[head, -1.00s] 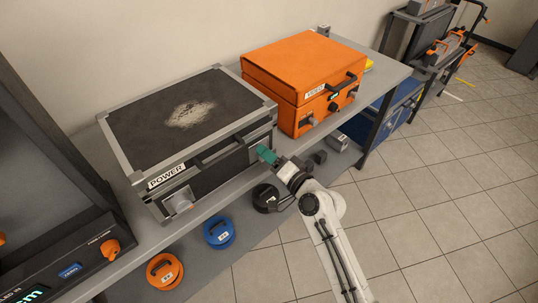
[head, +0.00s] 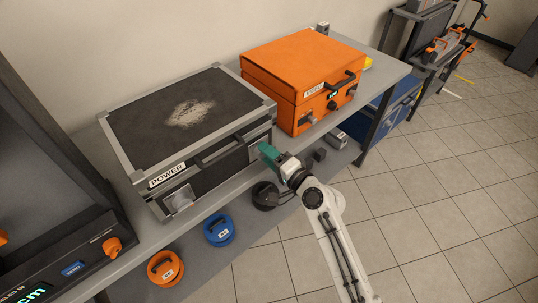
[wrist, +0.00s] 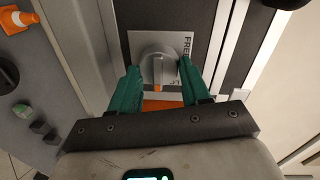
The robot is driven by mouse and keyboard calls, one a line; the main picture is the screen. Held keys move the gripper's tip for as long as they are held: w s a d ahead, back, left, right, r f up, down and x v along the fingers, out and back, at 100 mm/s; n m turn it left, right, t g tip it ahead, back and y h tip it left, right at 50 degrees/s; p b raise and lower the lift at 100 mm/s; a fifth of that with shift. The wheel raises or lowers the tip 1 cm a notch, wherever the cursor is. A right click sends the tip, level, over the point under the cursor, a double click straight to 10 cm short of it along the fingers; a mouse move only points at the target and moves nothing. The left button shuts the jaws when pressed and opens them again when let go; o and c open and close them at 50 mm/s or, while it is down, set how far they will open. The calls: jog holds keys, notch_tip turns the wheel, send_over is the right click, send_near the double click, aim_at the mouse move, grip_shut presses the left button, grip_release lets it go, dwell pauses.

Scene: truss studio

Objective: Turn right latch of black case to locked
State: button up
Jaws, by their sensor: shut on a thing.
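The black case (head: 218,169) with grey metal edging and a POWER label stands shut on the bench in the head view. Its right latch (wrist: 158,66) shows in the wrist view as a grey round knob with a raised ridge on a pale plate marked FREE. The ridge's orange tip points to the picture's bottom, toward an orange strip and away from FREE, which is on the right. My gripper (wrist: 160,70) has its teal fingers shut on the knob, one on each side.
An orange case (head: 310,85) stands close on the right along the bench. A black device with an orange knob (head: 112,246) is at the left. Blue (head: 218,230) and orange (head: 165,269) round items lie below the bench front.

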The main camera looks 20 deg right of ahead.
jog(key=o, duration=1.1)
jog(key=shift+c, duration=0.2)
jog(key=b+v, duration=0.1)
jog(key=v, duration=0.9)
jog(key=shift+s, duration=0.35)
jog(key=shift+d, duration=0.15)
jog(key=s+a+f+n+g, duration=0.3)
jog(key=s+f+n+g, duration=0.45)
jog(key=s, duration=0.25)
jog(key=s+d+f+n+g+h, duration=0.1)
jog(key=s+d+n+g+h, duration=0.1)
jog(key=s, duration=0.7)
jog(key=s+d+f+n+g+h, duration=0.1)
jog(key=s+d+n+g+h, duration=0.1)
jog(key=s+d+g, duration=0.3)
jog(key=s+g+h, duration=0.1)
jog(key=s, duration=0.3)
jog(key=shift+f+h, duration=0.3)
jog(key=shift+f, duration=0.05)
